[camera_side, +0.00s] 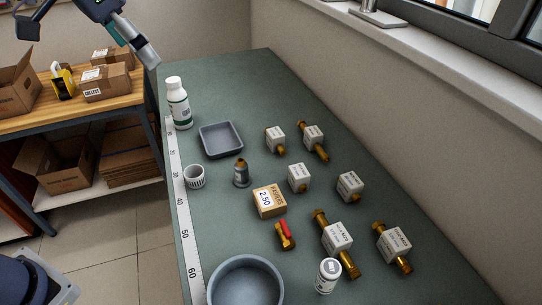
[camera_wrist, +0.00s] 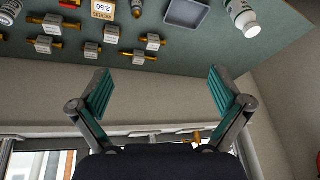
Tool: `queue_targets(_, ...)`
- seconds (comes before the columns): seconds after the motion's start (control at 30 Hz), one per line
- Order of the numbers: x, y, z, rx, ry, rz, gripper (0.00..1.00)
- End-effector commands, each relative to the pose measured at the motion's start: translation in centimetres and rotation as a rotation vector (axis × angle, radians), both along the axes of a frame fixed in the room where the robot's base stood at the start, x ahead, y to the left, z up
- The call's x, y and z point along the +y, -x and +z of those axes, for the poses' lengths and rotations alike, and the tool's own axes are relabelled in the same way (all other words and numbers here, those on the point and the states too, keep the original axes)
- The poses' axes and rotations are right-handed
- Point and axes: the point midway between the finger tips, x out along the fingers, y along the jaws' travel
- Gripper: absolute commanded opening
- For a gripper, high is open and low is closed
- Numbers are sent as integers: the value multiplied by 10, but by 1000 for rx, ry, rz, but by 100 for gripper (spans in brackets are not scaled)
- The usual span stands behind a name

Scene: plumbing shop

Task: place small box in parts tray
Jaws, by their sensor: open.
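The small box (camera_side: 268,201) is brown cardboard with a white label reading 2.50. It lies on the green bench top near the middle, and part of it shows at the top edge of the wrist view (camera_wrist: 103,9). The parts tray (camera_side: 221,139) is a shallow grey square tray, empty, farther back and left of the box. It also shows in the wrist view (camera_wrist: 186,13). My gripper (camera_wrist: 159,74) is open and empty, its teal-padded fingers spread wide. In the side view it (camera_side: 148,52) is high at the upper left, well away from box and tray.
A white bottle (camera_side: 178,103) stands behind the tray. A grey cup (camera_side: 194,176) and a metal fitting (camera_side: 241,173) are in front of it. Several labelled brass fittings (camera_side: 337,239) lie at right. A red-handled valve (camera_side: 285,235), round bowl (camera_side: 245,283) and white jar (camera_side: 328,275) are nearer.

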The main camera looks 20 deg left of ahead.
Motion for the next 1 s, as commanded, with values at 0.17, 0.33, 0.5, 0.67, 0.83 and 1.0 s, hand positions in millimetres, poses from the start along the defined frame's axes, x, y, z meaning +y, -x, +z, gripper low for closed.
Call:
queue_targets(0.17, -74, -74, -45, 125, -42, -176, 100)
queue_targets(0.33, -143, -108, -118, 240, -76, -299, 100)
queue_targets(0.5, -183, -106, -182, 335, -106, -367, 100)
queue_targets(0.67, -194, -96, -212, 380, -123, -395, 100)
queue_targets(0.83, -194, -95, -245, 381, -123, -395, 100)
queue_targets(1.0, -194, -94, -285, 380, -123, -395, 100)
